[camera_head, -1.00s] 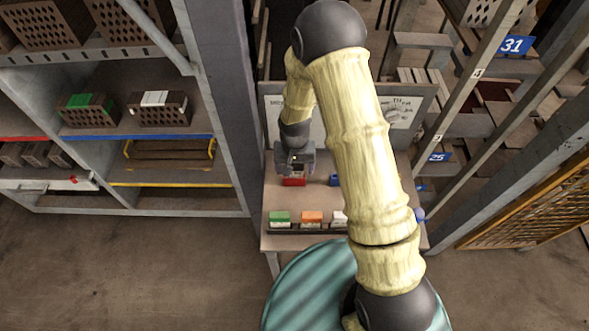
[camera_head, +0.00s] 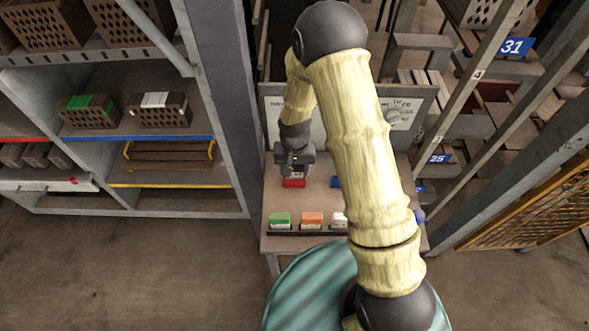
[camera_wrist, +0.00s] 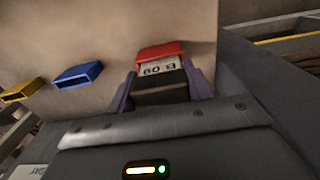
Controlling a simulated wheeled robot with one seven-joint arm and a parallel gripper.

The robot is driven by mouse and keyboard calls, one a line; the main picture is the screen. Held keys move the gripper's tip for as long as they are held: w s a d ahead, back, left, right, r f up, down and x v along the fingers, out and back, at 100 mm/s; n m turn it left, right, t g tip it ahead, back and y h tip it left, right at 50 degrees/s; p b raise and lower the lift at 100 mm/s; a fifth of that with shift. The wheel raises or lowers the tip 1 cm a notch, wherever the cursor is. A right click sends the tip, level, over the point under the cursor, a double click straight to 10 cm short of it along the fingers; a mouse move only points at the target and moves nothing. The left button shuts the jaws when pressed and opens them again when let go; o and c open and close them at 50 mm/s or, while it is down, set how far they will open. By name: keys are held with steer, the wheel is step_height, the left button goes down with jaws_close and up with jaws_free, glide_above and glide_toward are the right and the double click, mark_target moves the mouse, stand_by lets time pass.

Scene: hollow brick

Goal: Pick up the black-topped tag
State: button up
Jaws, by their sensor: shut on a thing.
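The black-topped tag (camera_wrist: 160,90) is between my gripper's two purple fingers (camera_wrist: 160,92) in the wrist view. My gripper is shut on its black top. A pale lettered face of the tag shows beyond the black part, against the red holder (camera_wrist: 161,50). The tag appears still at or partly in that holder; the exact contact is hard to tell. In the head view my gripper (camera_head: 295,168) is just above the red holder (camera_head: 294,182) on the small table (camera_head: 275,205), and hides most of the tag.
A blue holder (camera_wrist: 78,74) and a yellow holder (camera_wrist: 22,90) lie left of the red one in the wrist view. Green (camera_head: 280,218), orange (camera_head: 312,218) and white (camera_head: 339,218) topped tags stand along the table's front. A grey shelf (camera_head: 222,100) rises at the left.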

step_height(320, 180, up, 10)
steer(key=shift+f+b, duration=0.1)
steer(key=shift+b, duration=0.9)
